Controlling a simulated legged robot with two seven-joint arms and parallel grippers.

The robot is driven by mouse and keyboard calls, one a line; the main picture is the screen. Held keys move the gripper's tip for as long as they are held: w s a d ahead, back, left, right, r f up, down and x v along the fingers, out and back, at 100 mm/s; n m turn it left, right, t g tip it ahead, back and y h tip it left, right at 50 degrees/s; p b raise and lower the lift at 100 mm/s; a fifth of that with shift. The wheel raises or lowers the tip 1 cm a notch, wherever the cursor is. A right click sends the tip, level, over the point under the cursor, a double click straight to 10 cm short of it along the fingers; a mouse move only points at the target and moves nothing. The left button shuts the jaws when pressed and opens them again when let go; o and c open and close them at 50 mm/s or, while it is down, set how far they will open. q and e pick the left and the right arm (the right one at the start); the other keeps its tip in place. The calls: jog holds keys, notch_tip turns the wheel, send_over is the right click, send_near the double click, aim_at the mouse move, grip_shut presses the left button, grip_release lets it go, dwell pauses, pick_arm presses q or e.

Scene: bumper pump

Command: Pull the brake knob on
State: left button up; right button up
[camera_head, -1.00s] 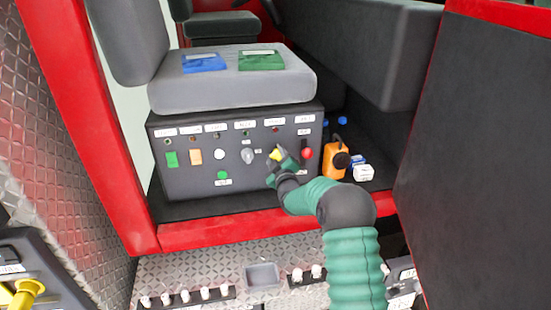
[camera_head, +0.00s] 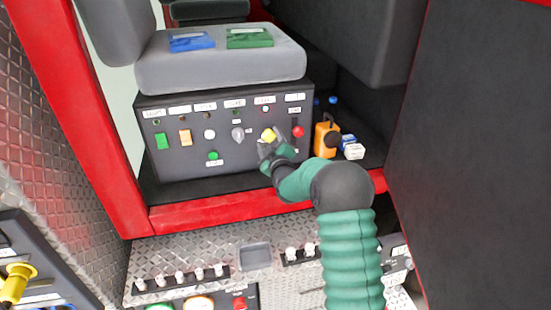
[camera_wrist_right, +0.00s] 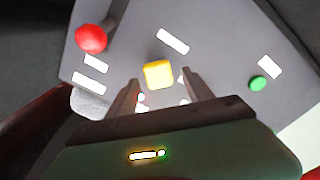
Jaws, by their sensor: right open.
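A yellow knob (camera_head: 269,134) sticks out of the dark control panel (camera_head: 190,165) under the seat. I take it for the brake knob, but its label is too small to read. My right gripper (camera_head: 268,149) is open at the knob, just below it in the head view. In the right wrist view the yellow knob (camera_wrist_right: 158,74) shows between the two spread fingers of the right gripper (camera_wrist_right: 160,82). I cannot tell whether the fingers touch it. My left gripper is out of view.
A red knob (camera_head: 298,131) sits right of the yellow one, and a grey rotary knob (camera_head: 238,134) left of it. A green button (camera_head: 212,156) is lower on the panel. An orange container (camera_head: 325,140) stands to the right. A red sill (camera_head: 220,212) runs below.

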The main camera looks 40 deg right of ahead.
jog(key=b+v, duration=0.4)
jog(key=v, duration=1)
jog(key=shift+b, duration=0.4)
jog(key=shift+s+f, duration=0.1)
jog(key=s+a+f+m+g+y+b, duration=0.1)
jog(key=a+f+g+y+b, duration=0.15)
jog(key=a+f, duration=0.55)
jog(key=s+a+f+g+y+b, duration=0.1)
jog(key=a+f+g+y, duration=0.2)
jog(key=a+f, duration=0.45)
jog(key=s+a+f+m+g+y+b, duration=0.1)
jog(key=s+a+f+g, duration=0.3)
jog(key=s+a+f, duration=0.2)
jog(key=s+a+f+m+g+y+b, duration=0.1)
jog(key=s+a+f+g+y, duration=0.1)
jog(key=s+a+f, duration=0.4)
jog(key=s+a+g, duration=0.1)
jog(key=s, duration=0.3)
jog(key=shift+s+a+g, duration=0.25)
jog(key=shift+s+g, duration=0.1)
